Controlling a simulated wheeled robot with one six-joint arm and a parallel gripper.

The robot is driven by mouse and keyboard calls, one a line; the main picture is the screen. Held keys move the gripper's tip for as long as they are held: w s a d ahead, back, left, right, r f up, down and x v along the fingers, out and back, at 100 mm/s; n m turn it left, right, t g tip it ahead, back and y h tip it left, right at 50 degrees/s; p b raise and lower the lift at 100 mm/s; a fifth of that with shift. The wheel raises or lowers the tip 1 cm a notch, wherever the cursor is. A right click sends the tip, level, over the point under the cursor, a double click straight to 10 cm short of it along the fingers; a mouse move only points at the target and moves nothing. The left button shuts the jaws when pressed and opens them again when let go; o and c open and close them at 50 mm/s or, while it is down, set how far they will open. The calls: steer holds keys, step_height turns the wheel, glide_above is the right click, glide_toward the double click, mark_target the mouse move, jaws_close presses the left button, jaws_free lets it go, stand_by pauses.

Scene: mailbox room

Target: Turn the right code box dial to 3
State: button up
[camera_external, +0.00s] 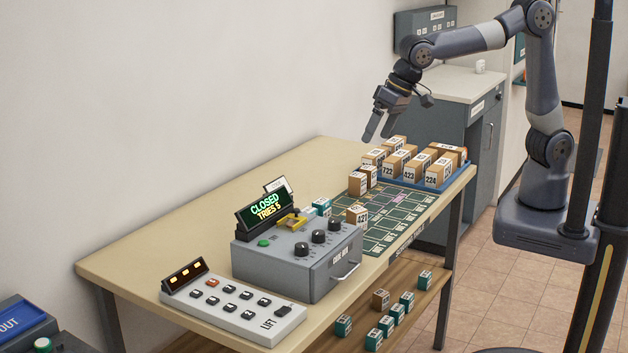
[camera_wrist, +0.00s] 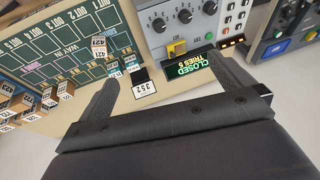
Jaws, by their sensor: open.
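The grey code box (camera_external: 275,262) stands on the table with three black dials in a row on its top. The dial at the right end in the external view (camera_external: 334,224) is nearest the green sorting board; it also shows in the wrist view (camera_wrist: 159,25). The middle dial (camera_external: 318,236) and left dial (camera_external: 302,249) are beside it. The dial settings are too small to read. The box's display (camera_external: 264,205) reads CLOSED, TRIES 5. My gripper (camera_external: 379,130) is open and empty, pointing down above the far end of the table, well away from the dials.
A blue tray (camera_external: 408,183) of numbered parcels sits at the table's far end, below my gripper. Loose parcels stand on and beside the sorting board (camera_external: 385,228). A lift keypad (camera_external: 235,318) lies left of the box. A card reading 352 (camera_wrist: 145,90) stands behind the box.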

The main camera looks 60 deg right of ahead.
steer(key=shift+s+r, duration=0.1)
steer(key=shift+r, duration=0.15)
